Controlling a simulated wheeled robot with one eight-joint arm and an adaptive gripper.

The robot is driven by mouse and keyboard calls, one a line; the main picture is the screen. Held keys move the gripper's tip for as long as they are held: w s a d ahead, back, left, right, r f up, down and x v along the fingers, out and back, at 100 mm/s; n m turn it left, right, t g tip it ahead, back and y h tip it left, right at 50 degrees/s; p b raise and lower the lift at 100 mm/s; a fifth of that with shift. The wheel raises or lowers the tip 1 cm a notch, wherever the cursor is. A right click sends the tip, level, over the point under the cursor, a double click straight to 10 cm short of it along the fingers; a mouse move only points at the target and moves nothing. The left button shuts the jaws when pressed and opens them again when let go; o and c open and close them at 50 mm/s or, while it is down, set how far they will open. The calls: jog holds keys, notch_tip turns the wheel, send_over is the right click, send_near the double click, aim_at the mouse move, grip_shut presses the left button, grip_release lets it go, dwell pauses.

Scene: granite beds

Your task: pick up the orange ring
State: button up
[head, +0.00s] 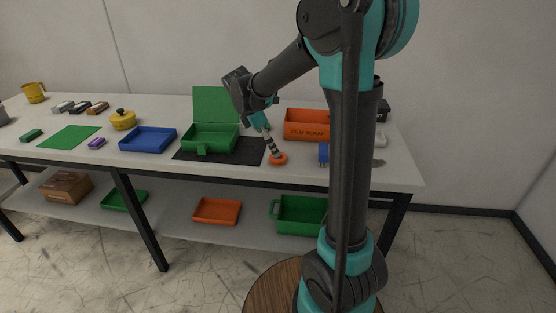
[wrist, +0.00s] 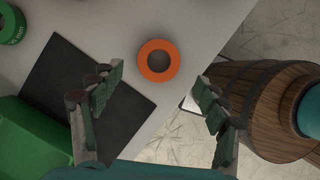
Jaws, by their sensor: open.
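The orange ring (head: 278,159) lies flat on the white table near its front edge, just right of a black mat. In the wrist view my gripper (wrist: 160,93) is open and empty, with one finger on each side of the picture. The ring lies beyond the fingertips, roughly between them and a little above their line in the picture. The gap in height is hard to tell.
The black mat (wrist: 104,113) and green box (head: 209,140) with raised lid are left of the ring. A blue block (head: 323,153) and orange bin (head: 306,125) stand to the right. The table's front edge is close to the ring. A blue tray (head: 147,139) is further left.

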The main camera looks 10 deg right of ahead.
jog(key=x, duration=0.5)
jog(key=shift+w+d, duration=0.1)
jog(key=c, duration=1.3)
